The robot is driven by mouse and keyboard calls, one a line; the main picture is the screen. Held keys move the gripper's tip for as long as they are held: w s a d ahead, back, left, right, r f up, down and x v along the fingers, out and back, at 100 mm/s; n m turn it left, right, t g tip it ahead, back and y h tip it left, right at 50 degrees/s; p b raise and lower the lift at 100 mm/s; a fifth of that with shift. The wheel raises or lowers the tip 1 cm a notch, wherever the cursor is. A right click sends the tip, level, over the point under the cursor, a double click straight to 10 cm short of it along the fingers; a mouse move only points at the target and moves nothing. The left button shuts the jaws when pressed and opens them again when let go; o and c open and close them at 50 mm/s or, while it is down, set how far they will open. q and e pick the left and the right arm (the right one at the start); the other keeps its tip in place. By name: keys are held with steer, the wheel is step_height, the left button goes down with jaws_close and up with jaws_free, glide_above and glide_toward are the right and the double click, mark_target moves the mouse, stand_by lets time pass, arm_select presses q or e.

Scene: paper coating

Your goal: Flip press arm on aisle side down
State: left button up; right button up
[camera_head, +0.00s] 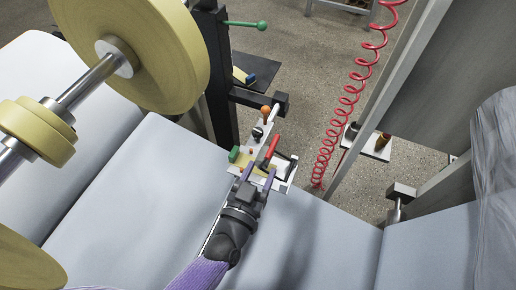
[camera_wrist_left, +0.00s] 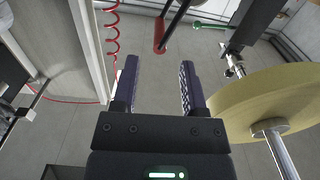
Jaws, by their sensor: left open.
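A press arm with a red handle (camera_head: 271,148) stands on the small metal control plate (camera_head: 243,167) at the aisle-side edge of the paper. The handle is tilted up. My left gripper (camera_head: 259,170) is open, with its two purple fingers just in front of the red handle. In the left wrist view the open fingers (camera_wrist_left: 157,65) are empty, and the red handle (camera_wrist_left: 159,36) on its dark lever lies just beyond the fingertips, nearly centred between them. I cannot tell whether a finger touches it. My right gripper is not in view.
A green block (camera_head: 234,154) and a lever with an orange knob (camera_head: 265,112) are close to the handle. Large yellow rolls (camera_head: 150,55) on a shaft stand at the left. A coiled red hose (camera_head: 345,100) hangs at the right.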

mark_target(271, 148)
arm_select(q)
steer(key=b+x, duration=0.1)
steer(key=x, duration=0.5)
steer(key=shift+w+f+b, duration=0.1)
steer(key=shift+f+b, duration=0.05)
steer(key=shift+b, duration=0.15)
steer(key=shift+w+d, duration=0.1)
steer(key=shift+w, duration=0.2)
steer(key=c, duration=0.7)
jaws_close()
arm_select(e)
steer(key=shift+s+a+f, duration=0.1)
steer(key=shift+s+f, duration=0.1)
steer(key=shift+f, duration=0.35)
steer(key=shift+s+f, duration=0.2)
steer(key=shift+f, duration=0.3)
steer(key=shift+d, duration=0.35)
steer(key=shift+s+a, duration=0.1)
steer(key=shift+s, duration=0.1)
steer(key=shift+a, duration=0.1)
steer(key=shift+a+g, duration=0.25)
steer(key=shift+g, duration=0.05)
